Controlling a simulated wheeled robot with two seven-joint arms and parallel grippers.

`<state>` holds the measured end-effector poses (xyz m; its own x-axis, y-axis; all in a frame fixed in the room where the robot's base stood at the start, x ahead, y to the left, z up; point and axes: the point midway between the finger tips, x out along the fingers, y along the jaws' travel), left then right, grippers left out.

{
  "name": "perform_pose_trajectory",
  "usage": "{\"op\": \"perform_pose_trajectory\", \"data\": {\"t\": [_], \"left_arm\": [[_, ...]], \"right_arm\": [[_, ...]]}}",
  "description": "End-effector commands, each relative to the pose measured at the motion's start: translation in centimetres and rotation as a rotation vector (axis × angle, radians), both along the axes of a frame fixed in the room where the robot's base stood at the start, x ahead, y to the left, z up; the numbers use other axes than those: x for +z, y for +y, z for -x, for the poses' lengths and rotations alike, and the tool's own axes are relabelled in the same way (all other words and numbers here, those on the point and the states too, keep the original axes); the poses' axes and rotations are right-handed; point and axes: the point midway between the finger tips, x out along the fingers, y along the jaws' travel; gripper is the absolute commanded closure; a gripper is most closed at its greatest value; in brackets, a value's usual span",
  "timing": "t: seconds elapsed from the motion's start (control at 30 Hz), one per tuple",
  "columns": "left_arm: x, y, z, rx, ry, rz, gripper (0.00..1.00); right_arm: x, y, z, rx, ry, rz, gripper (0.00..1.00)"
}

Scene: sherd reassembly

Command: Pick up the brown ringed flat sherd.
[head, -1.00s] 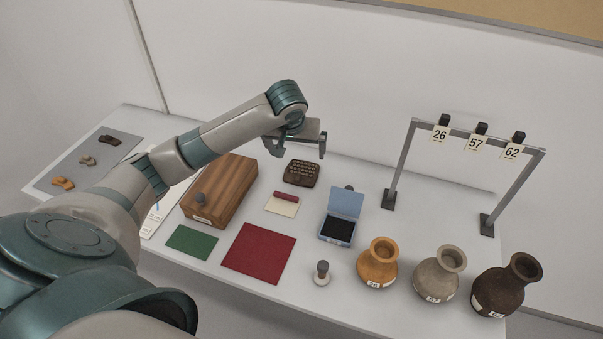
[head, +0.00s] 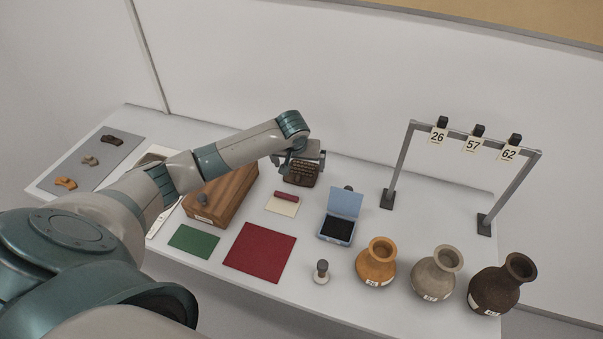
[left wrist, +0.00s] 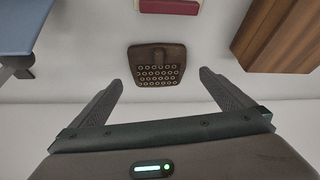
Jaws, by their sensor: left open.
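The brown ringed flat sherd (head: 300,173) lies on the white table behind the red-and-cream pad. It is dark brown with rows of pale rings. In the left wrist view the whole sherd (left wrist: 157,65) shows just beyond the fingertips, centred between them. My left gripper (left wrist: 158,80) is open and empty, with its fingers spread wider than the sherd. In the head view my left gripper (head: 302,158) is above the back edge of the sherd and covers part of it. My right gripper is not in view.
A wooden box (head: 228,196) stands left of the sherd, and a blue open case (head: 344,204) stands to the right. A red roll (head: 287,196) lies in front. Three vases, including the orange one (head: 376,262), stand at the right below a numbered rack (head: 398,165).

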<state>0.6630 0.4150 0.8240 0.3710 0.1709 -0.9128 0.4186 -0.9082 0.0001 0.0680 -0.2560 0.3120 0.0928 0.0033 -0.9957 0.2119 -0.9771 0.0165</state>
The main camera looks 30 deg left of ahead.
Motion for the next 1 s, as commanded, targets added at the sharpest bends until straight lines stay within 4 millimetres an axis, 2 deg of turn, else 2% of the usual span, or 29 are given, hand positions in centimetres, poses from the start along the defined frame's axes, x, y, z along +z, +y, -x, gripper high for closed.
{"op": "perform_pose_trajectory", "data": {"t": [0.27, 0.63, 1.0], "left_arm": [[-0.8, 0.1, -0.4, 0.001, 0.002, 0.0, 0.0], [-4.3, 0.6, -1.9, 0.0, 0.001, 0.0, 0.0], [-4.7, 0.6, -2.0, 0.0, 0.0, -0.001, 0.0]], "right_arm": [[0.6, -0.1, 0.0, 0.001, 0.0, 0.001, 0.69], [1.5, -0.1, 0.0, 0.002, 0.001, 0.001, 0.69], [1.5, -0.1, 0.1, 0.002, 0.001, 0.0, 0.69]]}}
